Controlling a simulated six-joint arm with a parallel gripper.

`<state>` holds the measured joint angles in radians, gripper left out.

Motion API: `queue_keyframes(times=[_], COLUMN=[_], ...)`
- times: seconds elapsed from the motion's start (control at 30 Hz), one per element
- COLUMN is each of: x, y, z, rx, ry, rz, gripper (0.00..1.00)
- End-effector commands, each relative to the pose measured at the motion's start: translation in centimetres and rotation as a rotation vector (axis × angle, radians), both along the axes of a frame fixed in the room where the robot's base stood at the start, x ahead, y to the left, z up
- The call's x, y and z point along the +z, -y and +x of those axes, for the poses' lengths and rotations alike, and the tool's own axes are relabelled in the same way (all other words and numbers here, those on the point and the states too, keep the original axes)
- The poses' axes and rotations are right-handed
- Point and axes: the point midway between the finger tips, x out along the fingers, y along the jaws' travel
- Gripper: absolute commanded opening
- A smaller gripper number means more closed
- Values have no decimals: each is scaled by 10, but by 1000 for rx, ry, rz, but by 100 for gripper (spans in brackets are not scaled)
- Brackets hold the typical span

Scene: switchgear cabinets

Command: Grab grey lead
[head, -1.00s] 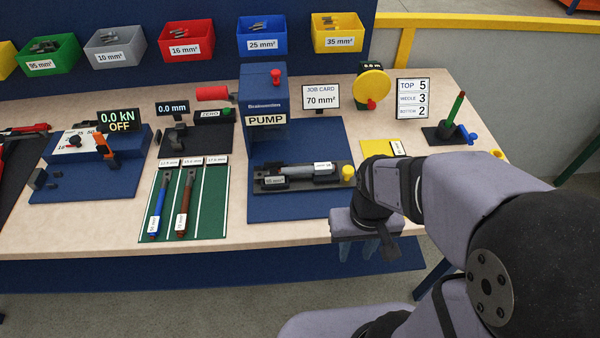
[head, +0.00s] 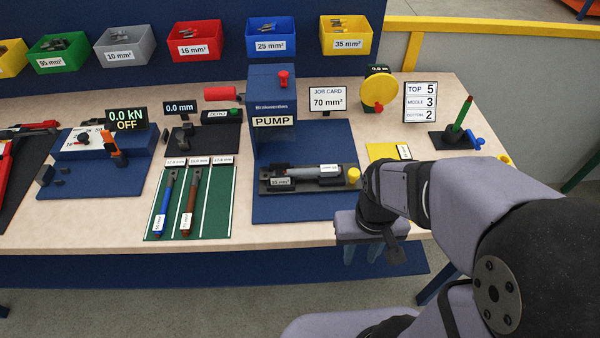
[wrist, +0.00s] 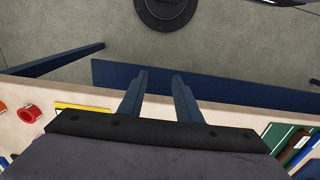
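The grey lead (head: 303,172) lies lengthwise in a dark cradle (head: 349,186) on the blue base in front of the pump, with white labels on it. My gripper (head: 365,256) hangs past the table's front edge, to the right of and nearer than the lead, apart from it. In the wrist view my gripper (wrist: 160,76) has its two fingers spread with nothing between them, above the floor. The grey lead cannot be made out in the wrist view.
A blue lead (head: 164,205) and a brown lead (head: 190,203) lie on a green mat (head: 217,222) to the left. A yellow knob (head: 354,175) stands at the cradle's right end. The blue pump (head: 272,95) rises behind.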

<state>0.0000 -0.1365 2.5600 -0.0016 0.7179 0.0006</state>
Motion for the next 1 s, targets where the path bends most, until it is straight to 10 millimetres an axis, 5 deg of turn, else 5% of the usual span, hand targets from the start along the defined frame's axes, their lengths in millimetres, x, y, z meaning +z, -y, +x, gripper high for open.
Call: queue_keyframes(times=[0.43,0.5,0.8,1.0], x=[0,0,0,0], y=[0,0,0,-2], z=[0,0,0,13], rx=[0,0,-5,-135], ry=[0,0,-2,-49], rz=[0,0,1,40], gripper=[31,41,41,41])
